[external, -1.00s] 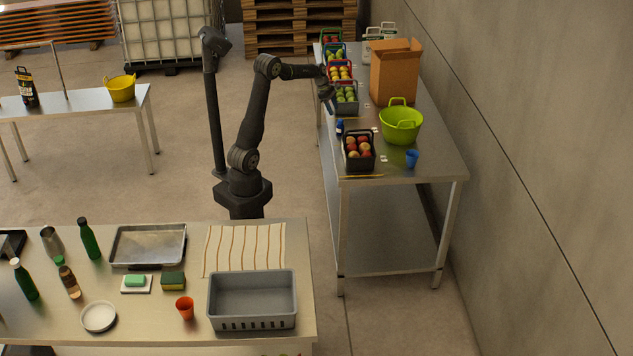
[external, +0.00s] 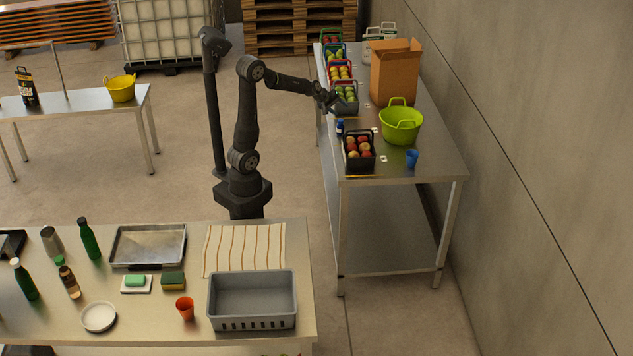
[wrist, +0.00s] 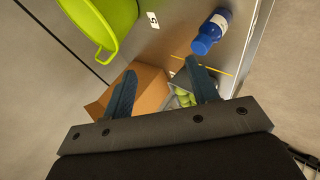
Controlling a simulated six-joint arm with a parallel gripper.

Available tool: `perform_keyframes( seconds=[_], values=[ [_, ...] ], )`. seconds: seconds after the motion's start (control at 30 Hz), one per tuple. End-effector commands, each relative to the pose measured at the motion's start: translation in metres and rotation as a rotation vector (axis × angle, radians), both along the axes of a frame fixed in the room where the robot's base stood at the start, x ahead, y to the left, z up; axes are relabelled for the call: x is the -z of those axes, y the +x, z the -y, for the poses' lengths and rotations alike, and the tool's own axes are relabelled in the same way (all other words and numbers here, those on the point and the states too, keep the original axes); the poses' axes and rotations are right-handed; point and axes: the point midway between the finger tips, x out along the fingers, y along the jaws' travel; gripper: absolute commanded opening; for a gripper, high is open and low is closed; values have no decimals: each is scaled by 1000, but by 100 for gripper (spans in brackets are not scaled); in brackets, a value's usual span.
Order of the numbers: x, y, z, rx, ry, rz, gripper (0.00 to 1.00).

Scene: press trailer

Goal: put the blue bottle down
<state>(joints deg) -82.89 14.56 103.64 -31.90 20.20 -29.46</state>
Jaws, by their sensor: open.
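The blue bottle (external: 340,128) stands on the steel table at its left edge, just behind the black crate of red fruit. In the wrist view the bottle (wrist: 212,32), with a blue cap and a blue-and-white label, is at the upper right, beyond the right fingertip and not between the fingers. My gripper (wrist: 161,66) is open, its two dark fingers apart with nothing held between them. In the external view my gripper (external: 332,100) is above and slightly left of the bottle, close to the crate of green fruit; its fingers are too small to make out there.
The black crate (external: 359,163), green basket (external: 402,128), cardboard box (external: 396,75) and blue cup (external: 412,159) stand on the steel table (external: 425,172). The green-fruit crate (external: 346,107) is close to my gripper. A small numbered card (wrist: 152,20) lies near the bottle.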

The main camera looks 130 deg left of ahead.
Motion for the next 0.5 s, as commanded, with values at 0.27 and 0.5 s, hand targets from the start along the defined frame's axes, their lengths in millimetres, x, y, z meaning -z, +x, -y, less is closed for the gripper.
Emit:
perform_keyframes(
  seconds=[0.27, 0.5],
  values=[
    [-4, -4, 46, 200, 341, -431, 54],
    [-8, -17, 76, 276, 482, -719, 54]
  ],
)
